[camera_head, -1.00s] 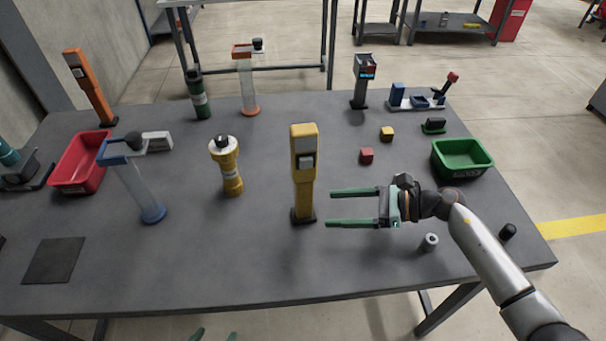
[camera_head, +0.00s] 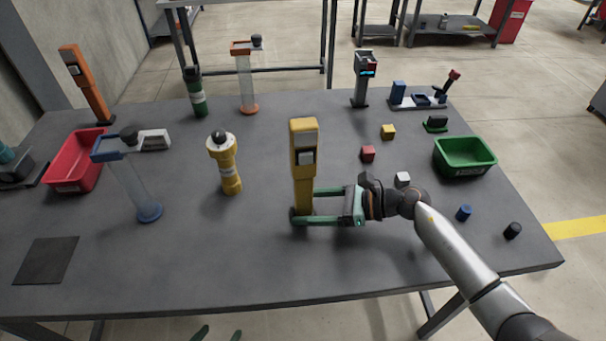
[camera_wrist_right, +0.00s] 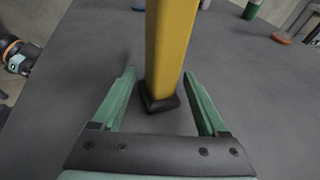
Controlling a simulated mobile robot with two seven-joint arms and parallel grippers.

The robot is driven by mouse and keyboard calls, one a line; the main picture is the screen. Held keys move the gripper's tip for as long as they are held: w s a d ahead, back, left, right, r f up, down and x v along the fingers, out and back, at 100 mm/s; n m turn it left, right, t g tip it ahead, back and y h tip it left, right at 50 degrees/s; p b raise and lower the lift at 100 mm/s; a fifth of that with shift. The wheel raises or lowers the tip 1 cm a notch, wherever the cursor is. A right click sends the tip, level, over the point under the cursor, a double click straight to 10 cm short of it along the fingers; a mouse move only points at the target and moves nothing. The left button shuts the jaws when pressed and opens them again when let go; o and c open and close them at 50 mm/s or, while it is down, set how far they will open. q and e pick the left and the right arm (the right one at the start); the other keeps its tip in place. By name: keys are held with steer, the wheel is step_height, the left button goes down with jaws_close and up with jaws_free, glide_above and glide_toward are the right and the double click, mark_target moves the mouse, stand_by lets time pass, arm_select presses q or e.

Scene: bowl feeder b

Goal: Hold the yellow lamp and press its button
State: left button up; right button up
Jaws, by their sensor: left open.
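The yellow lamp (camera_head: 304,165) appears to be the tall yellow post with a grey button (camera_head: 306,157) on its face. It stands upright on a dark foot near the table's middle. My right gripper (camera_head: 303,204) is open, with its green fingers low on either side of the post. In the right wrist view the post (camera_wrist_right: 168,45) stands between the right gripper's fingertips (camera_wrist_right: 158,80), with a gap visible on the left; contact on the right is unclear. The button is hidden there. My left gripper (camera_head: 218,334) shows only its open fingertips at the bottom edge, below the table's front edge.
A yellow torch-like object (camera_head: 226,165) and a blue-rimmed clear tube (camera_head: 132,180) stand left of the lamp. Small cubes, including a red one (camera_head: 368,153), and a green bin (camera_head: 464,153) are to the right.

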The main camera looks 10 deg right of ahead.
steer(key=c, duration=0.9)
jaws_close()
arm_select(q)
steer(key=shift+s+a+f, duration=0.15)
steer(key=shift+s+f, duration=0.05)
steer(key=shift+s, duration=0.1)
arm_select(e)
steer(key=shift+o, duration=0.9)
jaws_free()
jaws_close()
arm_select(q)
steer(key=shift+w, duration=0.1)
steer(key=shift+w+r, duration=0.1)
steer(key=shift+w, duration=0.05)
